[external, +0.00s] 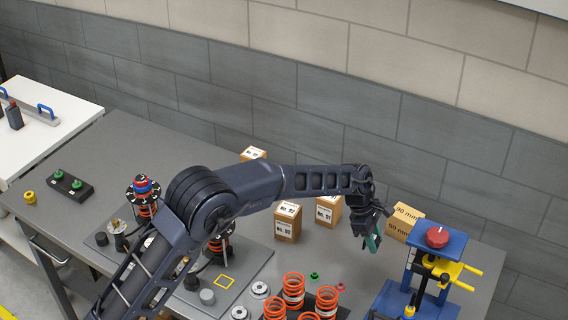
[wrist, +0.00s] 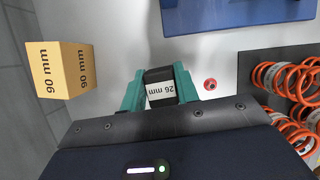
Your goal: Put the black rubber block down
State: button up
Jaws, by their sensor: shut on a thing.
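The black rubber block (wrist: 160,77) is between the teal fingers of my gripper (wrist: 160,88) in the wrist view. It has a white label reading "26 mm". My gripper is shut on it, with one finger on each side. In the external view my gripper (external: 372,242) hangs at the end of the arm above the grey table (external: 335,262), left of the blue press. I cannot make out the block there, and I cannot tell how far it is above the surface.
A cardboard box marked "90 mm" (external: 404,222) stands close behind my gripper. The blue press (external: 437,246) with yellow handles is to the right. Orange springs (external: 293,290) stand on a dark tray in front. Boxes (external: 287,222) stand to the left. Small red and green parts lie nearby.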

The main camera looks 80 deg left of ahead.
notch_tip(320, 180, up, 10)
jog(key=shift+a+f, duration=0.1)
jog(key=shift+f, duration=0.1)
jog(key=s+a+n+y, duration=0.1)
jog(key=s+a+n, duration=0.2)
jog(key=s+a, duration=0.8)
jog(key=s+a+n+t+y, duration=0.15)
jog(key=s+a, duration=0.55)
jog(key=a, duration=0.8)
jog(key=s+a+n+g, duration=0.1)
jog(key=s+a+n, duration=0.3)
jog(key=s+a, duration=0.65)
jog(key=shift+t, duration=0.25)
jog(key=f, duration=0.6)
jog(key=w+a+f, duration=0.1)
jog(key=f, duration=0.6)
jog(key=a+f, duration=0.1)
jog(key=f, duration=0.5)
jog(key=shift+w+f, duration=0.35)
jog(key=shift+f, duration=0.1)
jog(key=o, duration=1)
jog(key=shift+c, duration=0.2)
jog(key=v, duration=1.2)
jog(key=shift+d, duration=0.2)
